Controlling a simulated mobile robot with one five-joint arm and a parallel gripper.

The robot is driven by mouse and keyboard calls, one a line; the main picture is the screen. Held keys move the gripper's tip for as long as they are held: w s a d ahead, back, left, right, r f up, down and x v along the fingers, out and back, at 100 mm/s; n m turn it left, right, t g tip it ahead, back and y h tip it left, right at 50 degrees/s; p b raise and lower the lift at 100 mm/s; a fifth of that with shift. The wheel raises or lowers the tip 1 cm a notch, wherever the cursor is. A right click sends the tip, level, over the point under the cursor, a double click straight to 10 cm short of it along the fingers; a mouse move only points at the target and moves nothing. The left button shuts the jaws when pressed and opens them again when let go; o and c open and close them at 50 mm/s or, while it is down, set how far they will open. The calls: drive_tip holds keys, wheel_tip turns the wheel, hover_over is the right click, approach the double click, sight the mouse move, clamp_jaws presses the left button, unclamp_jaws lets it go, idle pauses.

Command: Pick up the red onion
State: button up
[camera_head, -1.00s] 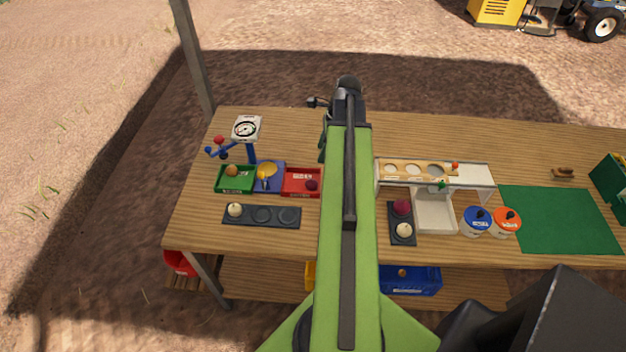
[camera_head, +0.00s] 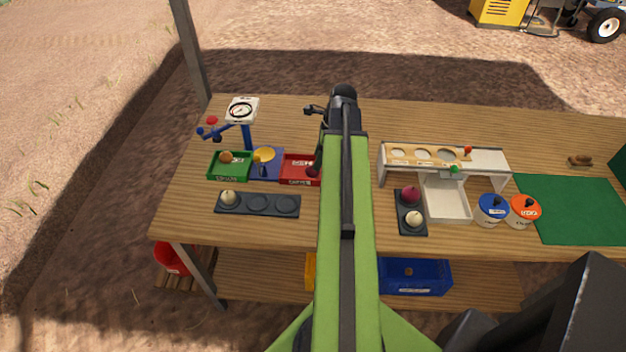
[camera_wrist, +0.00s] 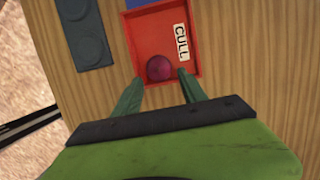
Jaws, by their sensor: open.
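A dark red onion (camera_wrist: 159,68) lies in the near corner of the red tray (camera_wrist: 150,22) marked CULL. My gripper (camera_wrist: 159,80) is open and empty, with its green fingers at the tray's near edge, one to each side of the onion. In the head view this onion (camera_head: 312,172) shows in the red tray (camera_head: 297,165) beside my arm, which hides most of my gripper. A second red onion (camera_head: 411,194) sits in the upper well of the dark two-well holder (camera_head: 413,206), right of my arm.
A pale onion (camera_head: 414,218) shares that holder; another (camera_head: 228,198) sits in the dark three-well strip (camera_head: 258,203). A green tray (camera_head: 230,166) and a dial scale (camera_head: 242,110) stand left. A white sorting stand (camera_head: 490,160), a white bin (camera_head: 447,200) and two lidded pots are right.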

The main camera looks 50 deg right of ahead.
drive_tip(key=b+x, duration=0.5)
drive_tip(key=shift+w+a+f, duration=0.1)
drive_tip(key=shift+a+f, duration=0.05)
drive_tip(key=shift+f, duration=0.05)
drive_tip(key=shift+r, duration=0.2)
drive_tip(key=c, duration=1)
drive_tip(key=shift+r+p, duration=0.1)
drive_tip(key=shift+p, duration=0.2)
wheel_tip(320, 180, up, 4)
drive_tip(key=p, duration=0.4)
drive_tip(key=shift+r, duration=0.2)
drive_tip(key=s+r+p, duration=0.2)
drive_tip(key=s, duration=0.2)
drive_tip(key=s+d+r+p, duration=0.1)
drive_tip(key=s+r+p, duration=0.1)
drive_tip(key=s, duration=0.1)
drive_tip(key=s+r+p, duration=0.2)
drive_tip(key=s, duration=0.2)
drive_tip(key=shift+s+d+r+p, duration=0.25)
drive_tip(key=shift+s+d+p, duration=0.05)
drive_tip(key=shift+p, duration=0.1)
